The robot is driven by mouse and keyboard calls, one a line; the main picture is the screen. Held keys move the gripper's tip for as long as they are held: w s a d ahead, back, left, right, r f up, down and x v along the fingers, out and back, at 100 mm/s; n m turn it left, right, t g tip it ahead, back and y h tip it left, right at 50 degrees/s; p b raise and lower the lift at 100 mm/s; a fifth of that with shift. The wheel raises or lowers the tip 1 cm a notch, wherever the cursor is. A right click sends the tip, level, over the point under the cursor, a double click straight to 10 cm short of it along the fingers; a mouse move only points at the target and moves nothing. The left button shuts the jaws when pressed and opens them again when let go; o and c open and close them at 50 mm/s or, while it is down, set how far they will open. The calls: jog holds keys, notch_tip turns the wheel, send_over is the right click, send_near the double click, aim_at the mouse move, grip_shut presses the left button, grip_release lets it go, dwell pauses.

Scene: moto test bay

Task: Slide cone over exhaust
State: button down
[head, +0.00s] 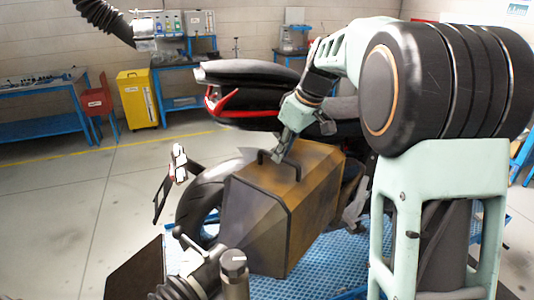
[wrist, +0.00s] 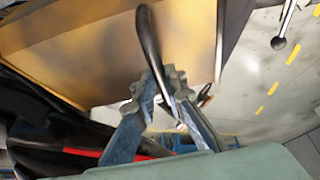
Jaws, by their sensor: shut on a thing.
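The cone (head: 285,205) is a large brownish-yellow, boxy hood with dark edges and a black handle on top. It stands in front of the motorcycle's rear, over the blue platform, and hides the exhaust. My gripper (head: 279,157) is shut on the cone's black handle from above. In the wrist view my gripper's fingers (wrist: 168,85) close around the handle (wrist: 148,42), with the cone's yellowish face (wrist: 85,45) behind. I cannot tell how far the cone is around the exhaust.
The motorcycle's tail (head: 245,85) and rear wheel (head: 200,195) are close to the cone. A ribbed hose with a metal end (head: 205,275) is in front. The blue platform (head: 330,255) lies below. A yellow cabinet (head: 138,98) and blue benches stand behind. Floor at left is clear.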

jog(key=shift+w+d+r, duration=0.2)
jog(key=shift+w+d, duration=0.4)
jog(key=shift+w, duration=0.1)
jog(key=c, duration=2)
grip_release()
jog(key=shift+d, duration=0.1)
jog(key=shift+o, duration=0.2)
jog(key=shift+f, duration=0.1)
jog(key=v, duration=1.2)
